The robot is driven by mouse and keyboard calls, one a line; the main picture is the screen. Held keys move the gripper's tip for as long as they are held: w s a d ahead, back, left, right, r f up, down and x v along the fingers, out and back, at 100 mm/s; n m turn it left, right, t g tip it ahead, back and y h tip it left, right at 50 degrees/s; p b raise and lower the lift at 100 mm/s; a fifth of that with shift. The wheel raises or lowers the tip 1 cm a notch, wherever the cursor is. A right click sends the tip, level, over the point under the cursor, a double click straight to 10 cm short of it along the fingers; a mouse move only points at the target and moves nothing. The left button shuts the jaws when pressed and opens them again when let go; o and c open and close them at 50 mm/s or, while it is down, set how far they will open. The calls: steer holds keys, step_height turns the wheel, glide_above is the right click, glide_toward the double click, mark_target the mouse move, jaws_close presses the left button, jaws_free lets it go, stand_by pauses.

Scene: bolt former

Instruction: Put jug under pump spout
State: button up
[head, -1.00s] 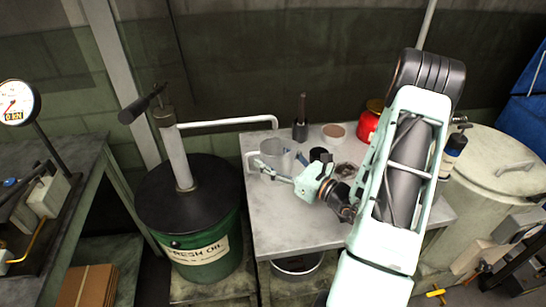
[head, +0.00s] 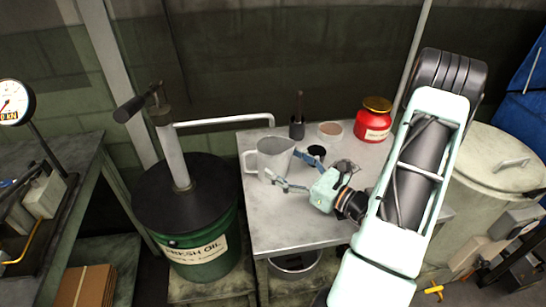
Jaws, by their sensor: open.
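The jug (head: 272,157) is a grey-white measuring jug with its handle to the left. It stands upright near the back left of the metal table (head: 270,225). The pump (head: 172,150) rises from the dark lid of the green fresh oil drum (head: 202,250). Its white spout (head: 228,122) reaches right, and its down-turned tip ends above the table's back edge, behind the jug in the picture. My gripper (head: 290,168) is open and empty, just right of the jug and in front of its lower right side. Whether it touches the jug cannot be told.
A red jar (head: 373,122), a small round tin (head: 331,131), a dark upright tool (head: 297,125) and a black cup (head: 317,154) stand behind my gripper. The front left of the table is clear. A large lidded pot (head: 500,165) stands right.

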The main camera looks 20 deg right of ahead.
steer(key=v, duration=0.6)
steer(key=shift+s+d, duration=0.1)
steer(key=shift+s, duration=0.1)
